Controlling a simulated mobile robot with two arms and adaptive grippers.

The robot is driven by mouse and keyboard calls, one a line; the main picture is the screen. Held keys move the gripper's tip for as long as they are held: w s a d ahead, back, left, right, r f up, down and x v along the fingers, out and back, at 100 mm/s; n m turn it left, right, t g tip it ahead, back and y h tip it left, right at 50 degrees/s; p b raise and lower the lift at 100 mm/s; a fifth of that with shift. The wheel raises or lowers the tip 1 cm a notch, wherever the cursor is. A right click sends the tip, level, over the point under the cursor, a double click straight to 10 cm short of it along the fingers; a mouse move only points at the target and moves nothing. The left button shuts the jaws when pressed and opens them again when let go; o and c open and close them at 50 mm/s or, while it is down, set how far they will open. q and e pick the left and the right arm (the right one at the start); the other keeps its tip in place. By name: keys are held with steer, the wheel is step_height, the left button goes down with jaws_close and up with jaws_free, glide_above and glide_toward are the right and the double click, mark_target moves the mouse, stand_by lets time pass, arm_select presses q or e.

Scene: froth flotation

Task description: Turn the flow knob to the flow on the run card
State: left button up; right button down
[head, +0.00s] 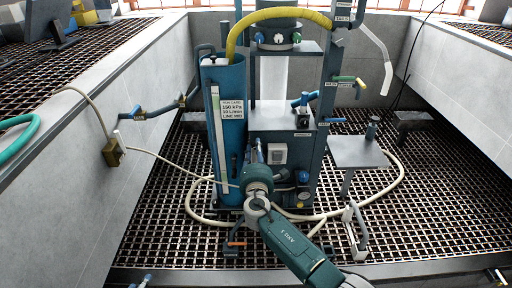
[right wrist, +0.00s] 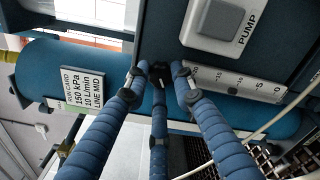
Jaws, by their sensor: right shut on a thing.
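The run card (head: 232,108) is on the tall blue column (head: 226,75) and reads 150 kPa, 10 L/min, LINE MID. It also shows in the right wrist view (right wrist: 82,87). My right gripper (head: 253,148) is at the front of the dark machine, just right of the column. In the right wrist view its blue padded fingers (right wrist: 160,72) close in on a small dark part at the panel edge, which I take for the flow knob; the fingers mostly hide it. A pale flow scale (right wrist: 235,83) lies beside the fingertips; its reading is unclear. My left gripper is not in view.
A white PUMP plate (right wrist: 220,18) is close to the fingers. A pale hose (head: 400,170) loops over the grated floor. A small side table (head: 355,152) stands at right, and a gauge (head: 304,196) sits low on the machine.

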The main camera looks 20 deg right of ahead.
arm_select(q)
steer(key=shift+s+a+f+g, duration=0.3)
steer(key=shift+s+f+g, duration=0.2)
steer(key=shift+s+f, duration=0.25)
arm_select(e)
steer(key=shift+a+r+n, duration=0.1)
steer(key=shift+a+n, duration=0.3)
steer(key=shift+n, duration=0.1)
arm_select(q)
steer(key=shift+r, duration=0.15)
arm_select(e)
steer(key=c, duration=1.5)
jaws_free()
steer(key=shift+c, duration=0.2)
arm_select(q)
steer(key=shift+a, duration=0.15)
arm_select(e)
steer(key=shift+o, duration=0.4)
steer(key=shift+d, duration=0.1)
steer(key=shift+s+f, duration=0.2)
steer(key=shift+s, duration=0.1)
steer(key=v, duration=1.1)
steer(key=shift+s+r, duration=0.15)
steer(key=shift+r, duration=0.05)
